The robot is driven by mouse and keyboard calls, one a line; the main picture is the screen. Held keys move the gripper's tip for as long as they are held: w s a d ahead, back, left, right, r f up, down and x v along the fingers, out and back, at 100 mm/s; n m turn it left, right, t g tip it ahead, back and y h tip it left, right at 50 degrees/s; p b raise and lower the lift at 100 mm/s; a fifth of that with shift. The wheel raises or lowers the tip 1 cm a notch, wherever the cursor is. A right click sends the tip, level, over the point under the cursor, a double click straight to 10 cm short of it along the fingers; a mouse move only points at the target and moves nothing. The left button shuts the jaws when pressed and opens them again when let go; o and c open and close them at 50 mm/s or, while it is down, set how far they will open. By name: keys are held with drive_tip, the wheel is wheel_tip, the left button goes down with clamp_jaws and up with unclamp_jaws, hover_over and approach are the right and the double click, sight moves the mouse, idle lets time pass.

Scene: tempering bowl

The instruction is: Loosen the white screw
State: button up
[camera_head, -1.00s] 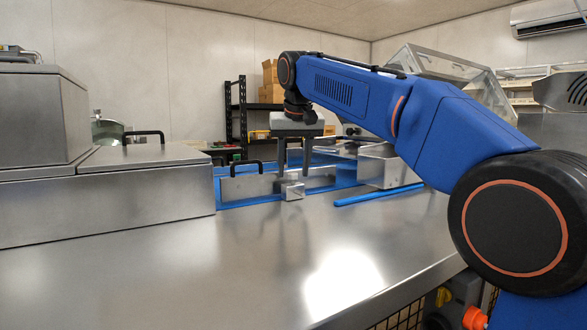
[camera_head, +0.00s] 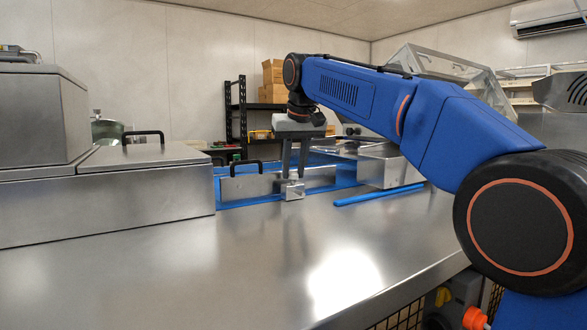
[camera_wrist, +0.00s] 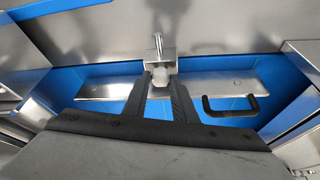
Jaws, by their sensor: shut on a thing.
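The white screw (camera_wrist: 161,79) sits between my fingertips in the wrist view, on the side of a small metal block (camera_wrist: 163,58) with a thin metal pin. In the head view, only a little of the white screw (camera_head: 294,175) shows between the fingers, above the metal block (camera_head: 293,190). My gripper (camera_head: 294,177) points down and is shut on the white screw; it also shows in the wrist view (camera_wrist: 160,90). The fingers hide part of the screw's sides.
A lidded steel box (camera_head: 110,190) is at the left. The front steel counter (camera_head: 220,265) is clear.

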drive_tip(key=o, duration=1)
drive_tip(key=shift+o, duration=0.2)
drive_tip(key=v, duration=1.7)
drive_tip(key=shift+d+r, duration=0.15)
drive_tip(key=shift+r, duration=0.05)
drive_tip(key=shift+s, duration=0.15)
